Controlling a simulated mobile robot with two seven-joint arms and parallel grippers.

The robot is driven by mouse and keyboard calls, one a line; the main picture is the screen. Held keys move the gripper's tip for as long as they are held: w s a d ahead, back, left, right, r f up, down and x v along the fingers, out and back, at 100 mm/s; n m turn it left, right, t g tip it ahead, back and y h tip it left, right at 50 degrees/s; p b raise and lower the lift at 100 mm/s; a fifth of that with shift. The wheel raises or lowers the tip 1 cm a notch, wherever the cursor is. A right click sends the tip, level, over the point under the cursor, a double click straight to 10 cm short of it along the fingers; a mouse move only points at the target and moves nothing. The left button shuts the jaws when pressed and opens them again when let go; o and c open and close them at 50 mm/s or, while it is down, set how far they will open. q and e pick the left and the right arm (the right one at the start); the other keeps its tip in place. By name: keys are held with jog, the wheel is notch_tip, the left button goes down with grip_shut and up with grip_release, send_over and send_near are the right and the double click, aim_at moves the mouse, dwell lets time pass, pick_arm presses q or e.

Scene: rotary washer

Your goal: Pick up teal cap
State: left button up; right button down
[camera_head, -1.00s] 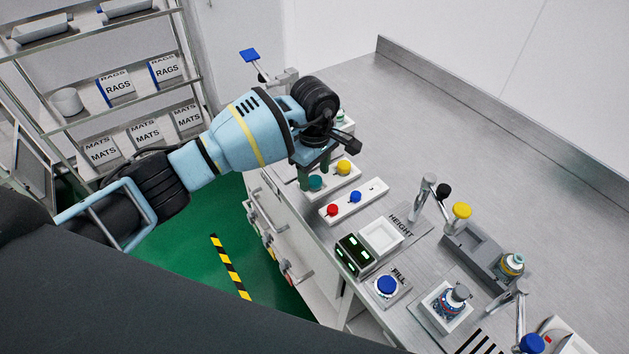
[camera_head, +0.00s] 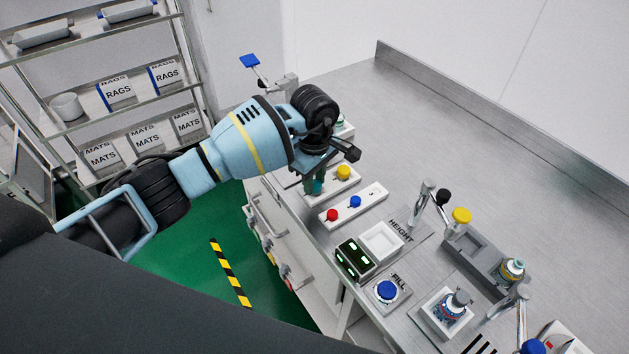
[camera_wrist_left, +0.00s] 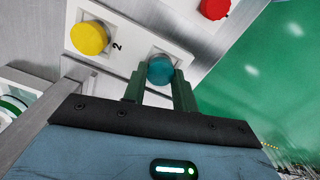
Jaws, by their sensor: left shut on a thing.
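The teal cap (camera_wrist_left: 160,70) sits in its place on a white strip (camera_wrist_left: 124,49), beside a yellow cap (camera_wrist_left: 89,38), in the left wrist view. My left gripper (camera_wrist_left: 158,80) has its two dark green fingers on either side of the teal cap and is shut on it. In the head view the left gripper (camera_head: 316,186) points down at the near end of the strip, and the teal cap (camera_head: 318,187) is partly hidden between the fingers. My right gripper is not in view.
Another white strip with a red cap (camera_head: 332,215) and a blue cap (camera_head: 355,201) lies close by. The bench's far side (camera_head: 470,150) is clear.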

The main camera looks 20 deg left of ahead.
pick_arm(q)
jog(key=shift+r, duration=0.7)
notch_tip(320, 180, up, 2)
jog(key=shift+s, duration=0.15)
jog(key=s+r, duration=0.1)
jog(key=s, duration=1.4)
jog(key=shift+s+d+r, duration=0.2)
jog(key=shift+s+d, duration=0.15)
jog(key=a+r+m, duration=0.3)
jog(key=a+m, duration=0.3)
jog(key=m, duration=0.7)
jog(key=shift+s+r, duration=0.25)
jog(key=shift+s, duration=0.15)
jog(key=shift+s, duration=0.1)
